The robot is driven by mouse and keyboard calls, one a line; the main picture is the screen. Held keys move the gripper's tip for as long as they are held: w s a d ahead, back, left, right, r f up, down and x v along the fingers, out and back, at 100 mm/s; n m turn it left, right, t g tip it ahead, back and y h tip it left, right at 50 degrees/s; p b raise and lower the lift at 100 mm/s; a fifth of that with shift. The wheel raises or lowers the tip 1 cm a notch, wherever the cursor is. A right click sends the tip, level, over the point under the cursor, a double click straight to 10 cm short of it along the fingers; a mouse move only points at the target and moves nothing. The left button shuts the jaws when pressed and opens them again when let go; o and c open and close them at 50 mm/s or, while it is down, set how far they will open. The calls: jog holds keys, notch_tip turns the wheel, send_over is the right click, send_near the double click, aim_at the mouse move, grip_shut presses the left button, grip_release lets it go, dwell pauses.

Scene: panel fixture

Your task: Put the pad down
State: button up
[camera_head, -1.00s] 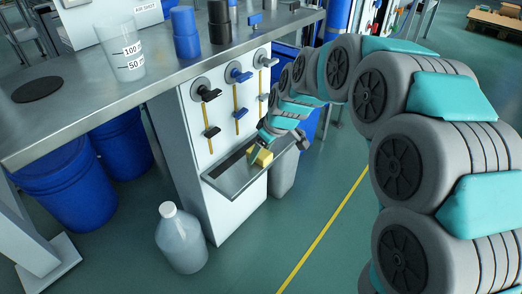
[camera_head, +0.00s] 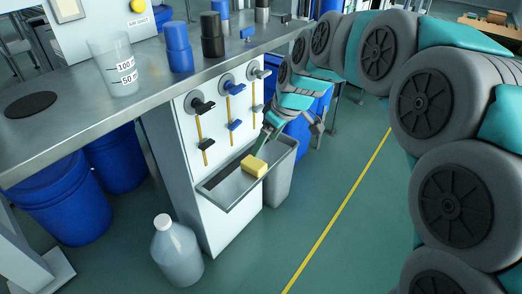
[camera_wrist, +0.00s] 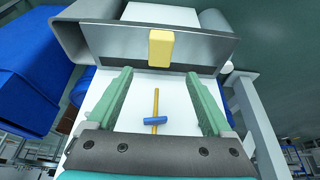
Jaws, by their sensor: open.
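The yellow pad (camera_head: 253,166) lies in the grey metal tray (camera_head: 221,205) on the front of the white panel, towards the tray's right end. In the wrist view the pad (camera_wrist: 160,48) shows just beyond my fingertips, against the tray wall (camera_wrist: 207,45). My gripper (camera_wrist: 158,73) is open and empty, with its two green fingers wide apart. It is raised clear of the pad, and no finger touches it. Nothing hides the pad in the head view.
A blue-handled one (camera_wrist: 155,120) shows between my fingers. A steel bench (camera_head: 75,112) holds a beaker (camera_head: 116,68). A white jug (camera_head: 177,252) stands on the floor.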

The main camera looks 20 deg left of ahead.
jog(key=shift+v, duration=0.9)
jog(key=s+d+f+m+g+h, duration=0.1)
jog(key=s+d+m, duration=0.5)
jog(key=s+d, duration=0.8)
jog(key=s+d+f+m+g+h, duration=0.2)
jog(key=s+d+f+m, duration=0.3)
jog(key=s+d, duration=0.9)
jog(key=s+m+h, duration=0.1)
jog(key=s+m, duration=0.1)
jog(key=s, duration=0.2)
jog(key=shift+s+d+f+m+g, duration=0.2)
jog(key=shift+s+d+m+g, duration=0.1)
notch_tip(320, 180, up, 5)
jog(key=p, duration=0.5)
